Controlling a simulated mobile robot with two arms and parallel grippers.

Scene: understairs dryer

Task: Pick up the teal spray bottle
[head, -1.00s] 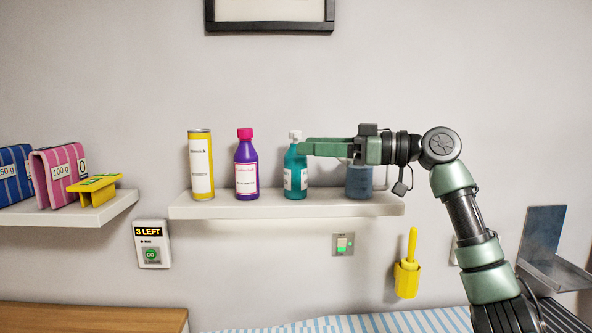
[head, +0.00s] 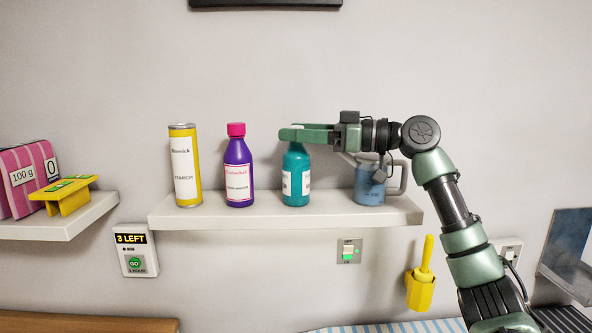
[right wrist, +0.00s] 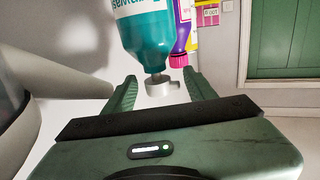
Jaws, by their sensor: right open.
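The teal spray bottle (head: 296,176) stands upright on the white wall shelf (head: 250,216), with a white label. In the head view my right gripper (head: 291,134) is level with its top and hides its white spray head. In the right wrist view the teal bottle (right wrist: 146,35) appears upside down. Its pale spray head (right wrist: 160,88) lies between the two green fingers of my right gripper (right wrist: 160,80), which are open with a gap on each side. My left gripper is not in view.
A purple bottle (head: 238,175) with a pink cap and a yellow can (head: 184,170) stand left of the teal bottle. A blue-grey jug (head: 369,185) stands to its right, under my right arm. A yellow holder (head: 420,290) hangs below the shelf.

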